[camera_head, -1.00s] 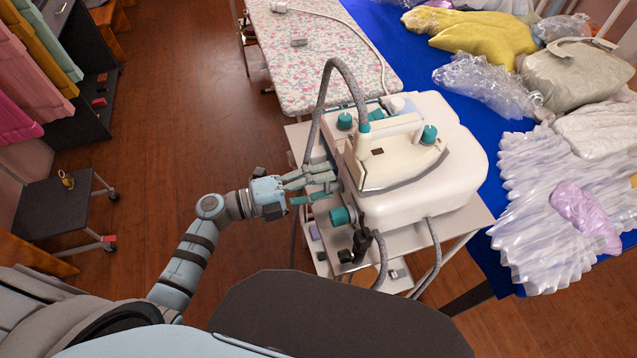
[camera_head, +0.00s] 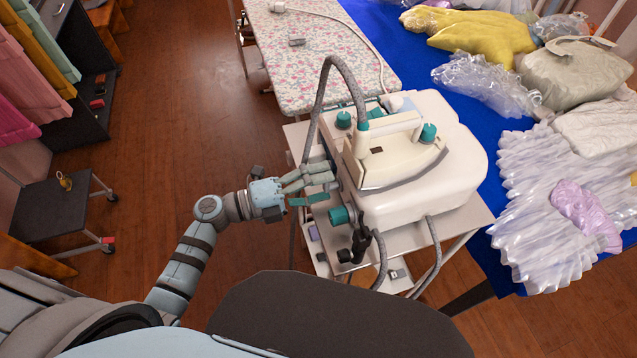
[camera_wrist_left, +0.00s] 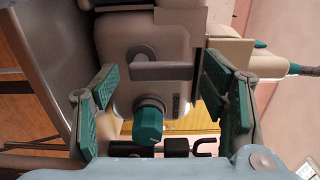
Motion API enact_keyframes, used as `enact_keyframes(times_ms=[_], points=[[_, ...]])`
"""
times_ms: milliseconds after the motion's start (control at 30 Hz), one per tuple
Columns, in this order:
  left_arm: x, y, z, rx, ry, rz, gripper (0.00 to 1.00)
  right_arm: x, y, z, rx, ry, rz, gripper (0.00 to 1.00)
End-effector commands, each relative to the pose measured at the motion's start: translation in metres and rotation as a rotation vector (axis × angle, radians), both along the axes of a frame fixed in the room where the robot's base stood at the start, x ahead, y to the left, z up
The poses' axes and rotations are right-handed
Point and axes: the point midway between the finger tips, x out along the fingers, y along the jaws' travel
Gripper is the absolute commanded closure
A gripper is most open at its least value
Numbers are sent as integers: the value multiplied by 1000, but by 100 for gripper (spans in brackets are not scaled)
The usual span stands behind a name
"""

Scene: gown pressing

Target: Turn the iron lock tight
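The white and teal iron (camera_head: 385,150) rests on its cream steam station (camera_head: 440,190). In the left wrist view, a short grey lever (camera_wrist_left: 160,70), seemingly the iron lock, lies across the station's front. A teal knob (camera_wrist_left: 148,124) is below it there, and the knob also shows in the head view (camera_head: 339,215). My left gripper (camera_head: 325,188) is at the station's left side. Its two teal-padded fingers (camera_wrist_left: 165,95) are spread, with lever and knob between them in the picture and no grip on either. In the head view the lever is hidden. My right gripper is out of view.
The station stands on a small white trolley (camera_head: 465,218). The iron's grey hose (camera_head: 333,62) arches above my left gripper. A floral ironing board (camera_head: 310,60) and a blue table (camera_head: 480,225) with garments are behind and right.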

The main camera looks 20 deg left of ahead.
Motion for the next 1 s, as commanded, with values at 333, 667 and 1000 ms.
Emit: enact_keyframes(times_ms=[333, 667, 1000], points=[[-3, 6, 0, 1, 1, 1, 32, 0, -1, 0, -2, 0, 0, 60], [-48, 76, -1, 5, 4, -1, 32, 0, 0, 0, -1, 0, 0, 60], [-65, 102, 1, -1, -1, 1, 32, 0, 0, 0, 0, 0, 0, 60]])
